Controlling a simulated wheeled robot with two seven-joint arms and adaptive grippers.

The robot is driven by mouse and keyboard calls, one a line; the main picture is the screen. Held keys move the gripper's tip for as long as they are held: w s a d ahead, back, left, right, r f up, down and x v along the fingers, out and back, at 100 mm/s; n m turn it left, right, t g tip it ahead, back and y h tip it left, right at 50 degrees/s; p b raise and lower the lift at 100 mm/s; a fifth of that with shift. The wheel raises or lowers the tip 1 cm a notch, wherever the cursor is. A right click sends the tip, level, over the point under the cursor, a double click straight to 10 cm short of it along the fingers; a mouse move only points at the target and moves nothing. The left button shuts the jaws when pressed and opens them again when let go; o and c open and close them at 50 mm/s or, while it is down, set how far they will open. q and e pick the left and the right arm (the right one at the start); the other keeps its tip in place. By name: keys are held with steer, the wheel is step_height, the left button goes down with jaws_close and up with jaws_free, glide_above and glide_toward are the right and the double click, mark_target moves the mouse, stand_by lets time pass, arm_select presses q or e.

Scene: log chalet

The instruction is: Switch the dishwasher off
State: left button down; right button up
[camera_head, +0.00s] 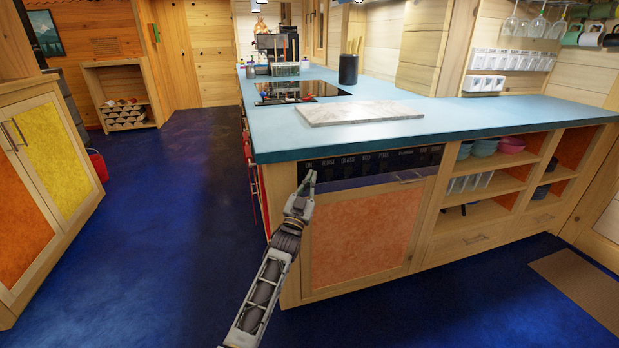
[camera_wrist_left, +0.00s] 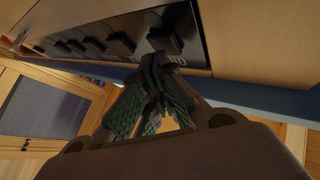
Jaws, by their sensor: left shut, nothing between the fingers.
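The dishwasher (camera_head: 360,235) has an orange front panel and stands under the blue counter. Its black control strip (camera_head: 372,162) runs below the counter edge, with several labelled buttons. My left gripper (camera_head: 311,176) is shut and empty, at the strip's left end by the button labelled ON. In the left wrist view its green-padded fingertips (camera_wrist_left: 157,62) are close to the end button (camera_wrist_left: 165,37), partly over its label; I cannot tell whether they touch. Whether that button is pressed in is not clear. My right gripper is not in view.
The blue counter (camera_head: 460,112) overhangs the strip and carries a marble board (camera_head: 360,112) and a dark hob (camera_head: 300,90). Open shelves (camera_head: 485,185) with bowls and glasses are to the right. The blue floor (camera_head: 180,220) to the left is clear.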

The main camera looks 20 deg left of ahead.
arm_select(q)
steer(key=shift+s+d+r, duration=0.1)
steer(key=shift+s+d, duration=0.15)
steer(key=shift+s, duration=0.1)
stand_by(0.3)
steer(key=s+d+p, duration=0.3)
steer(key=s, duration=0.2)
steer(key=shift+d, duration=0.2)
stand_by(0.5)
steer(key=c, duration=2.2)
jaws_free()
